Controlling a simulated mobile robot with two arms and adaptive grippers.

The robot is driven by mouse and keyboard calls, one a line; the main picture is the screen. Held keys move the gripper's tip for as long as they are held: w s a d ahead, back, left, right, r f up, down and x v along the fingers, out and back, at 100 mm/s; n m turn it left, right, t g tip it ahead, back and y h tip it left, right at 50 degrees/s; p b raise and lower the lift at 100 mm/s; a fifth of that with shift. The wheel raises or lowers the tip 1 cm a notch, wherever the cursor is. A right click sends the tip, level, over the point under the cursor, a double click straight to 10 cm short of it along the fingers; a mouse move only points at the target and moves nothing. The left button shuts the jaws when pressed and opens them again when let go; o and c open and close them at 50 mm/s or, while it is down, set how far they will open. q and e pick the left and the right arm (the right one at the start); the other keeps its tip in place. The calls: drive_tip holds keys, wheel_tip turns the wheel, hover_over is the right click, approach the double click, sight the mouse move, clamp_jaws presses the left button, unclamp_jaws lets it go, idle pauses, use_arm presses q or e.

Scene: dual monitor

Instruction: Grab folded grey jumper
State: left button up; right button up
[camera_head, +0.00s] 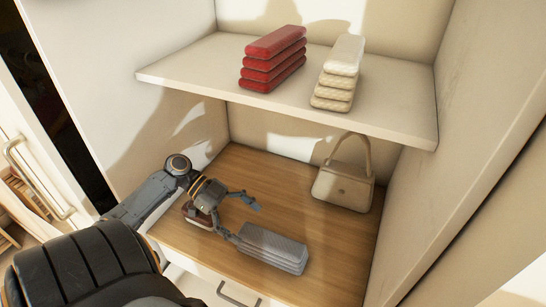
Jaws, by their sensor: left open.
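The folded grey jumper (272,248) lies as a flat stack on the wooden surface (325,270), near its front. My left gripper (243,221) reaches in from the left, low over the wooden surface. Its two fingers are spread apart with nothing seen between them. One finger tip is at the left end of the jumper; I cannot tell if it touches. The other finger is behind it, toward the back of the surface. My right gripper is not in view.
A beige handbag (343,187) stands at the back right of the wooden surface. The white shelf (200,66) above carries red folded items (273,60) and cream folded items (338,75). Side walls close in the space. A drawer handle (238,295) shows below the front edge.

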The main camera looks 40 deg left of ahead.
sight(268, 235)
use_arm(q)
drive_tip(key=shift+x, duration=1.2)
drive_tip(key=shift+w+d, duration=0.15)
drive_tip(key=shift+w, duration=0.05)
drive_tip(key=p+x, duration=0.2)
drive_tip(key=x, duration=0.2)
drive_tip(key=shift+w+d+r+p, duration=0.1)
drive_tip(key=shift+d+r+p, duration=0.05)
drive_tip(key=shift+d+p, duration=0.15)
drive_tip(key=shift+w+d+f, duration=0.15)
drive_tip(key=shift+d+f, duration=0.15)
drive_tip(key=shift+f, duration=0.05)
drive_tip(key=c, duration=1.6)
drive_tip(key=shift+c, duration=0.2)
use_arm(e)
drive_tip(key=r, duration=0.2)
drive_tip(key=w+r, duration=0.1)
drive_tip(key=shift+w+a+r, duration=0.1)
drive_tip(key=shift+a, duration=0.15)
use_arm(q)
drive_tip(key=shift+r, duration=0.1)
